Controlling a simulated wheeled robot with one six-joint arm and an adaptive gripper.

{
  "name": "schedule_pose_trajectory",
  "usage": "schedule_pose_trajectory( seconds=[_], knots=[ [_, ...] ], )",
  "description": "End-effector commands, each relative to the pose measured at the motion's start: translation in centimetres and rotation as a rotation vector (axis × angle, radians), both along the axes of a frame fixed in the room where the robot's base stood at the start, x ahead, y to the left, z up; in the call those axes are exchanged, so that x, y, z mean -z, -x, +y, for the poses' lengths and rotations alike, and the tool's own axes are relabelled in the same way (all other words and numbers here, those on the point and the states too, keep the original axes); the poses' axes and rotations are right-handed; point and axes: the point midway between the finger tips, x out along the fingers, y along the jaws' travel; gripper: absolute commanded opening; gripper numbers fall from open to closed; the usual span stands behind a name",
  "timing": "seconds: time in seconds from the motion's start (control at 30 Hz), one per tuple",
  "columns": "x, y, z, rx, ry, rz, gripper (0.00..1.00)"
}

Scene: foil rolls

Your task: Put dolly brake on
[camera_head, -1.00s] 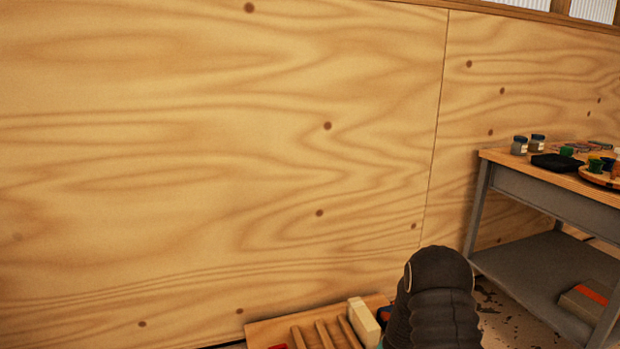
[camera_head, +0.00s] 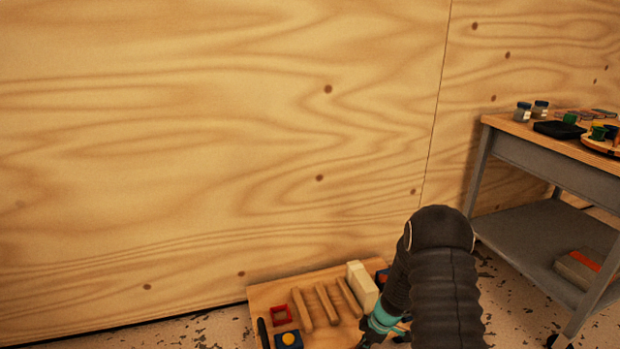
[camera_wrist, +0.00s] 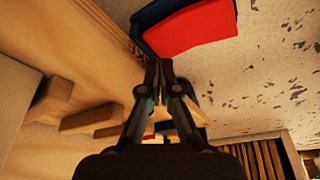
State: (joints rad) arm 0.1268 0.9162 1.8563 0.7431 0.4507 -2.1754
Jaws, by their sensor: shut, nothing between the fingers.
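The low wooden dolly (camera_head: 262,294) lies on the floor against the plywood wall, with raised wooden slats on its deck. My gripper (camera_head: 368,343) reaches down over its right part, partly cut off by the lower edge. In the wrist view my gripper (camera_wrist: 158,68) has its fingertips together and empty. A red and blue piece (camera_wrist: 197,30) is just beyond the fingertips there; I cannot tell whether they touch it. I cannot tell which part is the brake.
On the dolly are a cream block (camera_head: 361,284), a red square frame (camera_head: 281,314) and a blue block with a yellow spot (camera_head: 288,341). A grey bench (camera_head: 540,155) with jars and a lower shelf stands at right. Speckled floor (camera_head: 215,325) is clear at left.

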Motion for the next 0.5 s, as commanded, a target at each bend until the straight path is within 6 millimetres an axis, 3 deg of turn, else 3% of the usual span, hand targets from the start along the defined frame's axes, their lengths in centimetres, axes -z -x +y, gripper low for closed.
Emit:
schedule_pose_trajectory(
  seconds=[0.5],
  knots=[
    [-3.7,0.1,0.0,-0.001,0.0,0.001,0.0]
  ],
)
